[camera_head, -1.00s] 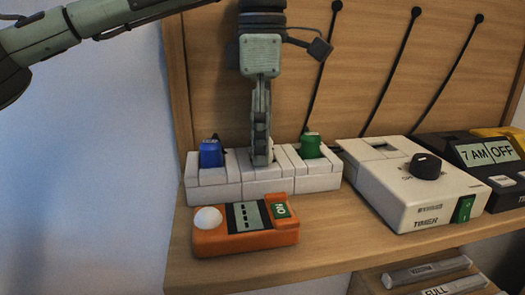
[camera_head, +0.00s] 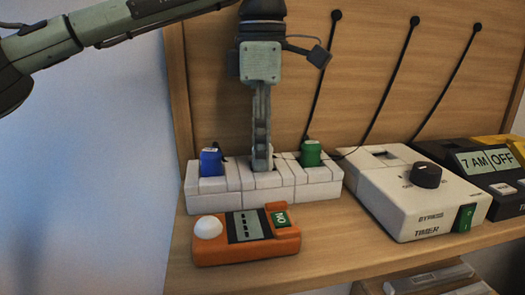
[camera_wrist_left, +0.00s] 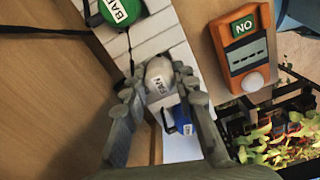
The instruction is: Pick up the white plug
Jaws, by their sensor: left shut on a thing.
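The white plug (camera_wrist_left: 158,76), labelled FAN, sits between the fingers of my left gripper (camera_wrist_left: 156,88) in the left wrist view. The gripper is shut on it. In the head view my left gripper (camera_head: 262,165) points straight down at the middle of the white power strip (camera_head: 305,192), and its fingers mostly hide the plug. The plug is at the strip's middle socket; whether it is fully seated I cannot tell. My right gripper is not in view.
A blue plug (camera_head: 210,162) and a green plug (camera_head: 310,153) stand in the strip on either side. An orange meter (camera_head: 286,244) lies in front. A white timer box (camera_head: 395,212) and a black timer (camera_head: 455,160) stand to the right. Black cables run up the wooden back panel.

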